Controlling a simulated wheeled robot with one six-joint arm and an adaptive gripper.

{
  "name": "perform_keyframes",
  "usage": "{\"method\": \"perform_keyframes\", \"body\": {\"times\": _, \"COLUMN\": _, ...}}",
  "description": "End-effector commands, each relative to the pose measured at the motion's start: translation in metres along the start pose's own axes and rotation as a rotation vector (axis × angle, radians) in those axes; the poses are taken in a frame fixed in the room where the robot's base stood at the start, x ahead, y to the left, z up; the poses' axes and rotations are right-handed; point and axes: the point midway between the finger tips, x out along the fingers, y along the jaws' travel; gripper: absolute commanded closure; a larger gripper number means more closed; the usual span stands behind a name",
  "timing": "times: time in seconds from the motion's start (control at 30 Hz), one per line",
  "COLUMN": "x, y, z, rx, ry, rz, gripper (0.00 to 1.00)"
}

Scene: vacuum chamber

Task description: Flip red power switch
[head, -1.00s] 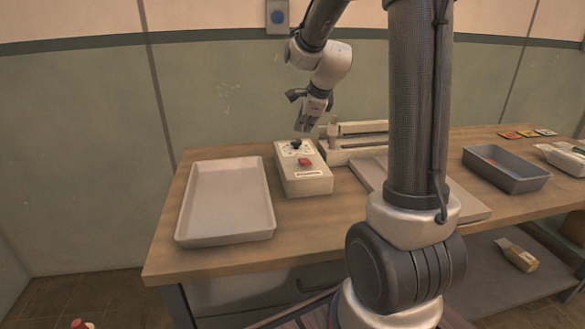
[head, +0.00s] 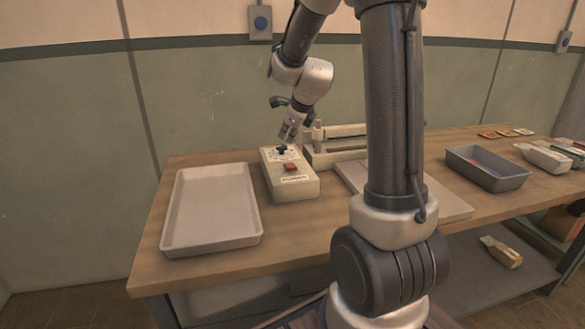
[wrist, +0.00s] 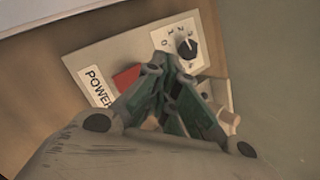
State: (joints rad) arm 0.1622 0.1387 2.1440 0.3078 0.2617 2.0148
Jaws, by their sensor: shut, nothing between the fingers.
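The red power switch (head: 290,167) sits on the top of a cream control box (head: 299,188) on the wooden bench. In the wrist view the red switch (wrist: 127,77) is partly hidden behind my gripper, beside a label reading "POWER" (wrist: 97,87). A black dial knob (wrist: 187,48) with a numbered scale is on the same box. My gripper (head: 286,141) is shut and empty, above the far end of the box near the knob. In the wrist view my fingertips (wrist: 163,60) appear between the red switch and the knob. I cannot tell whether they touch anything.
A shallow empty tray (head: 212,240) lies left of the box. A cream rack-like fixture (head: 338,140) stands behind it to the right, with a flat board (head: 440,205) in front. A grey bin (head: 487,170) is farther right.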

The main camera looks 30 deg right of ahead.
Motion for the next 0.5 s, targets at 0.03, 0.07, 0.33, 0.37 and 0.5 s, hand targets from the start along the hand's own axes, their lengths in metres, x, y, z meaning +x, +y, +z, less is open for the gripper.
{"method": "perform_keyframes", "body": {"times": 0.03, "x": 0.006, "y": 0.004, "z": -0.005, "rx": 0.0, "ry": 0.003, "rz": 0.002, "gripper": 1.0}}
{"method": "perform_keyframes", "body": {"times": 0.07, "x": 0.009, "y": 0.007, "z": -0.007, "rx": 0.002, "ry": 0.003, "rz": 0.002, "gripper": 1.0}}
{"method": "perform_keyframes", "body": {"times": 0.33, "x": 0.033, "y": 0.024, "z": -0.024, "rx": 0.002, "ry": 0.0, "rz": 0.002, "gripper": 1.0}}
{"method": "perform_keyframes", "body": {"times": 0.37, "x": 0.034, "y": 0.025, "z": -0.025, "rx": 0.001, "ry": 0.0, "rz": 0.002, "gripper": 1.0}}
{"method": "perform_keyframes", "body": {"times": 0.5, "x": 0.04, "y": 0.029, "z": -0.03, "rx": 0.0, "ry": 0.001, "rz": 0.001, "gripper": 1.0}}
